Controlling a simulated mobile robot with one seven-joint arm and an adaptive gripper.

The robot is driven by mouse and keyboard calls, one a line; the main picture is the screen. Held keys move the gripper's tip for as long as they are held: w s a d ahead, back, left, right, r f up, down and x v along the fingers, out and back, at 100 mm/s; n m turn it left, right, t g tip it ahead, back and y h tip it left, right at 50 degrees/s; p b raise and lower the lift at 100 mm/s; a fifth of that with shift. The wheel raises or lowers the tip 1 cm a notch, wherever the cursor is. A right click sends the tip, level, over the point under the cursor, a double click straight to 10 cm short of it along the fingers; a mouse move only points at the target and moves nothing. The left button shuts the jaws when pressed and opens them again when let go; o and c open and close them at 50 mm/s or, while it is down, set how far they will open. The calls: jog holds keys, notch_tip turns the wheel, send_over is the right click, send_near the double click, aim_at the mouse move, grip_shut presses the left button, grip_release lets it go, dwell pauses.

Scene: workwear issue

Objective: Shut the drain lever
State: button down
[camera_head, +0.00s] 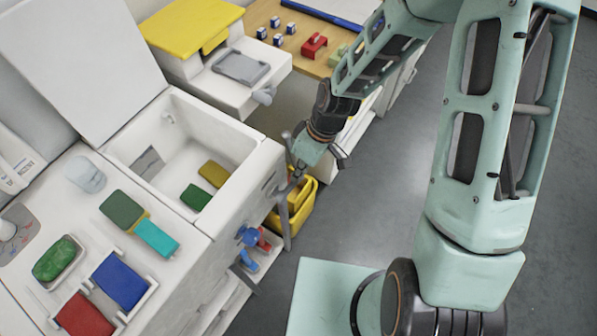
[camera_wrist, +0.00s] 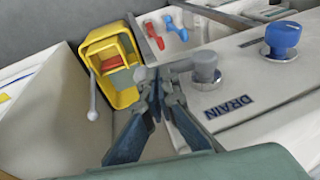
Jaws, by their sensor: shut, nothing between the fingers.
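The drain lever shows in the wrist view as a grey round hub (camera_wrist: 206,68) on the white front panel, above the black DRAIN label (camera_wrist: 232,106). A grey arm extends left from the hub towards my fingertips. My gripper (camera_wrist: 156,84) is shut and empty, with its tips at or very near the lever's outer end; I cannot tell whether they touch. In the head view my gripper (camera_head: 294,172) is at the front of the white sink (camera_head: 262,152), and largely hides the lever there.
A blue knob (camera_wrist: 282,38) sits on the same panel, beyond the hub. A yellow bin (camera_head: 303,215) stands on the floor below. Green and yellow blocks (camera_head: 197,196) lie inside the sink. A white drawer unit (camera_head: 225,85) stands behind. Floor at right is clear.

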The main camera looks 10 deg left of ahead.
jog(key=shift+w+d+f+g+y, duration=0.15)
jog(key=shift+f+g+y, duration=0.25)
jog(key=shift+g, duration=0.3)
dwell(0.4)
jog(key=shift+w+f+g+y+b, duration=0.2)
jog(key=shift+f+g+y+b, duration=0.2)
jog(key=shift+f+g+b, duration=0.65)
jog(key=shift+f+m+g+y+b, duration=0.3)
jog(key=shift+f+g+b, duration=0.45)
jog(key=shift+b, duration=0.1)
jog(key=shift+s+a+f+m+g+y+b, duration=0.2)
jog(key=shift+s+f+g+y+b, duration=0.45)
jog(key=shift+g+b, duration=1.15)
jog(key=shift+s+a+f+m+g+y+b, duration=0.35)
jog(key=shift+f+g+y+b, duration=0.5)
jog(key=shift+b, duration=1.75)
jog(key=shift+s+a+f+m+g+y+b, duration=0.1)
jog(key=shift+s+f+g+y+b, duration=0.6)
jog(key=shift+g+b, duration=1.1)
jog(key=shift+t+b, duration=0.45)
